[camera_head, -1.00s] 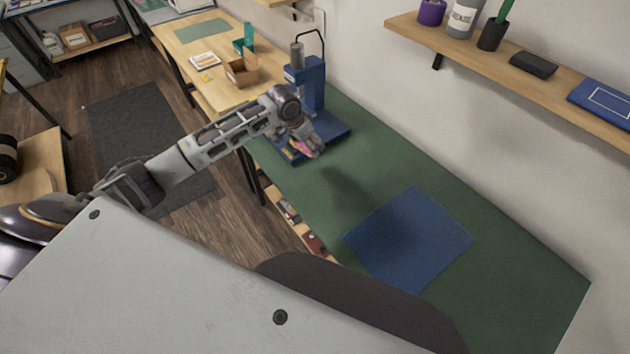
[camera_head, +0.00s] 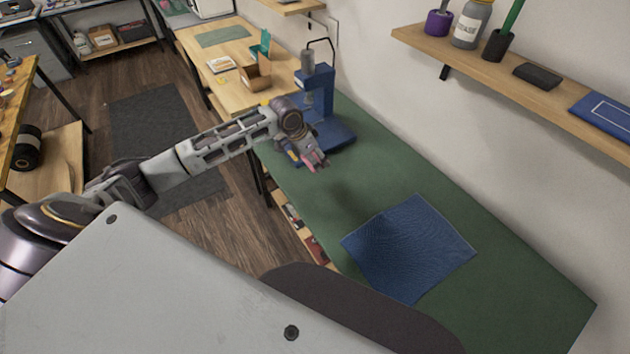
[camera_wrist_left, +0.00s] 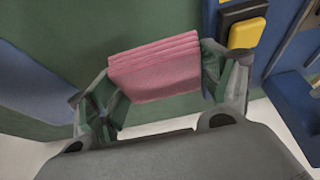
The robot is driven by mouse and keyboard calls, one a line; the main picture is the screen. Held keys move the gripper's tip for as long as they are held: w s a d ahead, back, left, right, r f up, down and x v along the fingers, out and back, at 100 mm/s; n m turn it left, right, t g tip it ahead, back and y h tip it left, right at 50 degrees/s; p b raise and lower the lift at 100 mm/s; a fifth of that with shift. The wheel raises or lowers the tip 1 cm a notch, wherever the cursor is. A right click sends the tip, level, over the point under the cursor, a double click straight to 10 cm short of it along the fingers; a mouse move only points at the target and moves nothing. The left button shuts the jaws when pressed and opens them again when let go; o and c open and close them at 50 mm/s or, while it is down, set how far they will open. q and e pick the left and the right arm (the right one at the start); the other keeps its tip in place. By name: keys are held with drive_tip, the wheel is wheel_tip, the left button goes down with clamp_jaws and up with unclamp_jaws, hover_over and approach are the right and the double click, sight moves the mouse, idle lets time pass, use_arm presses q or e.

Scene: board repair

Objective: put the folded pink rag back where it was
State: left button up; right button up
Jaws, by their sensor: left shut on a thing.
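The folded pink rag (camera_wrist_left: 155,72) is between the fingers of my left gripper (camera_wrist_left: 162,80) in the left wrist view. It shows layered folds at its upper edge. My left gripper is shut on it. In the head view the left gripper (camera_head: 318,163) is over the green bench mat (camera_head: 375,165), beside the base of the blue press, with only a small bit of pink rag (camera_head: 309,166) showing. Whether the rag touches the mat cannot be told. My right gripper is not in view.
A blue press (camera_head: 315,95) stands just behind the left gripper. A blue cloth square (camera_head: 410,245) lies flat on the mat nearer me. A wall shelf (camera_head: 480,75) holds bottles and a pen cup. The mat between gripper and blue square is clear.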

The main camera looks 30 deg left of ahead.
use_arm(q)
hover_over(317, 179)
drive_tip(key=s, duration=0.1)
drive_tip(key=shift+s+a+f, duration=0.1)
drive_tip(key=shift+a+f, duration=0.1)
drive_tip(key=shift+f, duration=1.35)
drive_tip(key=shift+s+a+f, duration=0.1)
drive_tip(key=shift+a+f, duration=0.05)
drive_tip(key=shift+f, duration=1.4)
drive_tip(key=shift+f, duration=0.15)
drive_tip(key=shift+f, duration=1.75)
drive_tip(key=shift+f, duration=0.1)
drive_tip(key=o, duration=1)
drive_tip(key=shift+o, duration=0.2)
drive_tip(key=v, duration=1.2)
